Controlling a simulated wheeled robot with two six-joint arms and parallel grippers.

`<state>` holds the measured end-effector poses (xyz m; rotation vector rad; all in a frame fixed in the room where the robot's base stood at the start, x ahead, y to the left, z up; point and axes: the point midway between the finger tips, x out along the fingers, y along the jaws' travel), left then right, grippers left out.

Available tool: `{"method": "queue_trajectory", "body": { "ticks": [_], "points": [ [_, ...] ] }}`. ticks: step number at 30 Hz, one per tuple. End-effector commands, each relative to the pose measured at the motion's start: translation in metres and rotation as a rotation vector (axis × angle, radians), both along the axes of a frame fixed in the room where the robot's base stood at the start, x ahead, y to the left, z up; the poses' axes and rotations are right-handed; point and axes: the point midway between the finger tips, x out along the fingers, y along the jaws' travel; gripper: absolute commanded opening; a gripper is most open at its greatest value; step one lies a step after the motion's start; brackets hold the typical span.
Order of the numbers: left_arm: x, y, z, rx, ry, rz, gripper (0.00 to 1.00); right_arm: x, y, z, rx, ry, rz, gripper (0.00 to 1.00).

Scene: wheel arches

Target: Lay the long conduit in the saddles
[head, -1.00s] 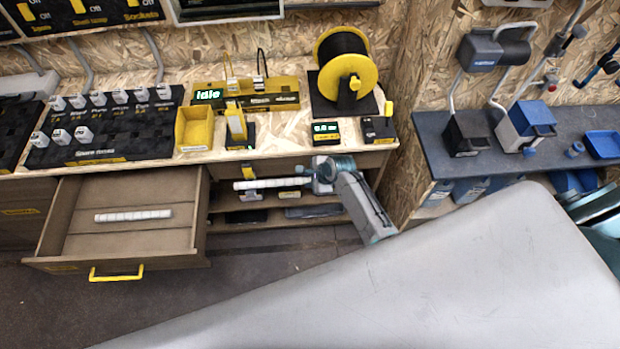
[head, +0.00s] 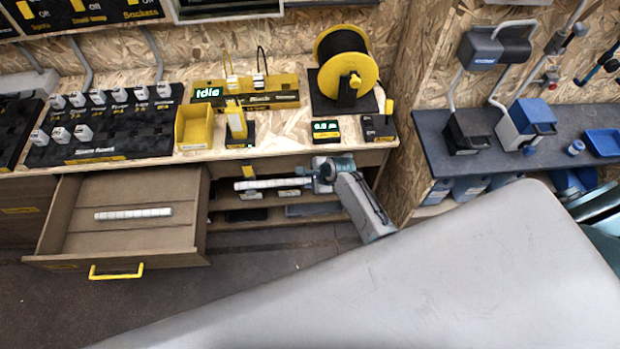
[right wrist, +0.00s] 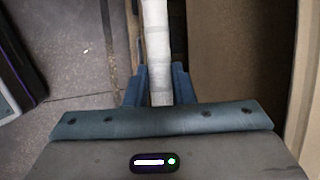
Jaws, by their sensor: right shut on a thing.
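My right gripper (head: 311,179) is shut on one end of a white, segmented conduit (head: 262,183). The conduit points left, roughly level, in front of the open shelves under the bench. In the right wrist view, the two blue fingers (right wrist: 158,88) hold the white conduit (right wrist: 157,40) between them, and it runs away from the gripper. A second white segmented conduit (head: 133,214) lies in the open drawer. I cannot make out any saddles for certain. My left gripper is not in view.
The open wooden drawer (head: 75,243) with a yellow handle (head: 116,272) juts out at the left. The bench above carries a yellow bin (head: 194,128), a black cable reel (head: 345,70) and a yellow stand reading Idle (head: 275,100). A blue-grey shelf (head: 440,165) is at the right.

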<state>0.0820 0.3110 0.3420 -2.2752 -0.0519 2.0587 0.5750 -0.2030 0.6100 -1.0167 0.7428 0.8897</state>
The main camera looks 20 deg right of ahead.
Motion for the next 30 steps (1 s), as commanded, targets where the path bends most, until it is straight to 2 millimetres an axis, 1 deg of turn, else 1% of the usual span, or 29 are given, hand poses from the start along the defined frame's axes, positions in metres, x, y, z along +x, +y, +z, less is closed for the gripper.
{"method": "queue_trajectory", "body": {
  "ticks": [10,11,12,14,20,23,24,30],
  "points": [
    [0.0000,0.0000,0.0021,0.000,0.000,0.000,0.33,0.0002,0.0002,-0.0003,0.001,0.000,0.000,0.00],
    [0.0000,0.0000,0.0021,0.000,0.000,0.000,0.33,0.0002,0.0002,-0.0004,0.001,0.000,0.000,0.28],
    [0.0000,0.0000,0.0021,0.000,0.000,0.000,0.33,0.0002,0.0002,-0.0003,0.001,0.000,0.000,0.36],
    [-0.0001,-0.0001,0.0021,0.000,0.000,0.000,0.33,0.0002,0.0002,-0.0003,0.000,0.000,0.000,0.47],
    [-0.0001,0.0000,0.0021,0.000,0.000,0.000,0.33,0.0000,0.0001,-0.0005,0.000,0.000,0.000,0.47],
    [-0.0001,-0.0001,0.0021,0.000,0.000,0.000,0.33,-0.0001,0.0001,-0.0007,0.000,0.000,0.000,0.65],
    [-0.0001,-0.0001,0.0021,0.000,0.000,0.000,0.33,-0.0002,0.0001,-0.0008,0.000,0.000,0.000,0.69],
    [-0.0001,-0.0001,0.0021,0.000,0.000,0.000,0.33,-0.0002,0.0001,-0.0007,0.000,0.000,0.000,0.69]
  ]
}}
